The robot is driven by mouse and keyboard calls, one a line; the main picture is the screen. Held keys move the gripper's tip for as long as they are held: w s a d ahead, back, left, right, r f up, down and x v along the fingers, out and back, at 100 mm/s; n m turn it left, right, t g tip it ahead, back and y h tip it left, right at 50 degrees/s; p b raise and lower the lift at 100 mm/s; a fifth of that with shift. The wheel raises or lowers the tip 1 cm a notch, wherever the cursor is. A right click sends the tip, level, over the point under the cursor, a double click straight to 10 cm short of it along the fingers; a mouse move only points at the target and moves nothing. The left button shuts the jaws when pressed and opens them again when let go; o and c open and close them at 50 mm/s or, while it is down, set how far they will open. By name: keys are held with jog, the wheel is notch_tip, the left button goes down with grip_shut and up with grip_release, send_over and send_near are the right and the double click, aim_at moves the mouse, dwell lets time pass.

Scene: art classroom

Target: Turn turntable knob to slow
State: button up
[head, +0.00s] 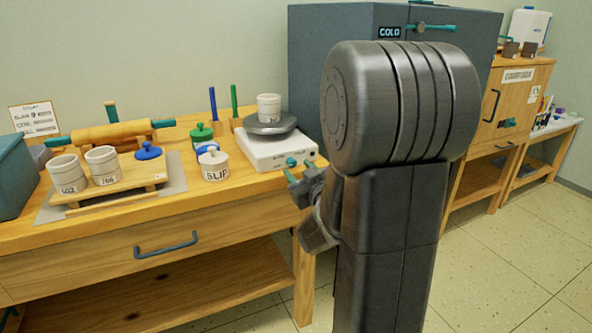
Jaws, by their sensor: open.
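The turntable is a white box (268,152) with a round grey wheel head (262,126) on top, at the right end of the wooden workbench. A white cup (269,107) stands on the wheel. A teal knob (291,161) is on the box's front face; its markings are too small to read. My gripper (299,178) is open just in front of and below the knob. I cannot tell whether it touches the knob. My arm hides part of the gripper and the space to the right of the turntable.
A jar marked SLIP (213,167) stands left of the turntable, with a green-lidded jar (201,135) behind it. Two numbered cups (67,174) and a blue-knobbed lid stand on a wooden board farther left.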

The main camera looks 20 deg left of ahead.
aim_at(291, 163)
jog(key=shift+x, duration=1.3)
grip_shut()
jog(key=shift+m+b, duration=0.3)
jog(key=shift+m, duration=0.1)
jog(key=m, duration=0.2)
jog(key=shift+m+b, duration=0.3)
jog(key=shift+m, duration=1.8)
